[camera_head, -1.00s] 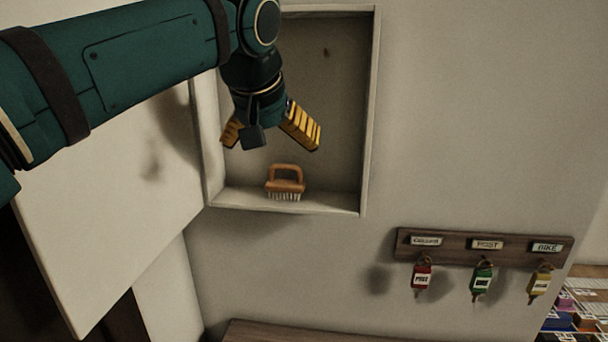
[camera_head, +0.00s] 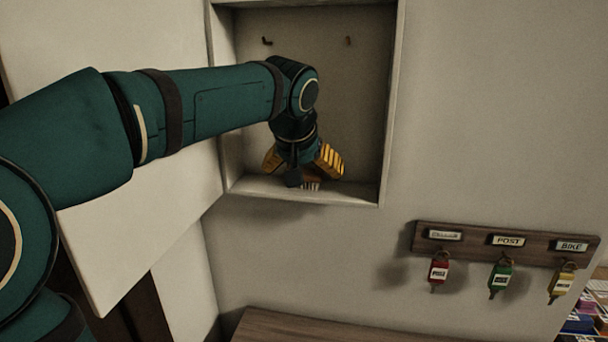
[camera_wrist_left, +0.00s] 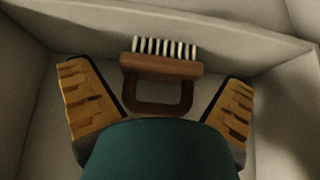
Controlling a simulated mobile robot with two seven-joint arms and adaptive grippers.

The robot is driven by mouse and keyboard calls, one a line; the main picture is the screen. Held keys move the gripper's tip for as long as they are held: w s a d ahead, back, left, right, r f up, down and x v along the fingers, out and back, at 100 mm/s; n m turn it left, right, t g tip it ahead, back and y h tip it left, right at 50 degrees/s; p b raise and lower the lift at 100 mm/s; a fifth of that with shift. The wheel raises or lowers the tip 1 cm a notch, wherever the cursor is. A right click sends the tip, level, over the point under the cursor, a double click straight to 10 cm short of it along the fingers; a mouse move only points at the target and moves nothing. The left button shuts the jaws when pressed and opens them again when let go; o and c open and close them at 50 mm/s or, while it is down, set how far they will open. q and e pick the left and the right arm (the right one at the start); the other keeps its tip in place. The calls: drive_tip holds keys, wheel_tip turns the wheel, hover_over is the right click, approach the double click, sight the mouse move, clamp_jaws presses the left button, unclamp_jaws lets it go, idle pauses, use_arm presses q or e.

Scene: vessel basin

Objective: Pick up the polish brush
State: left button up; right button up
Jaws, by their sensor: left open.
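The polish brush, with a brown handle loop and pale bristles, stands on the floor of the wall cabinet. In the head view only a bit of the brush (camera_head: 311,184) shows below my left gripper (camera_head: 304,164). In the left wrist view the whole brush (camera_wrist_left: 161,67) shows, its handle loop reaching between the two yellow fingers of my left gripper (camera_wrist_left: 158,108). The fingers are spread wide, one on each side of the handle, with gaps to it. My right gripper is not in view.
The open cabinet (camera_head: 392,120) has side walls and a front lip around the brush. Its door (camera_head: 120,235) hangs open at the left. A key rack (camera_head: 500,241) with red, green and yellow tagged keys is at the right. A wooden surface (camera_head: 300,327) lies below.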

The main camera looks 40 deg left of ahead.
use_arm(q)
drive_tip(key=shift+x, duration=0.8)
drive_tip(key=shift+s, duration=0.1)
drive_tip(key=c, duration=0.9)
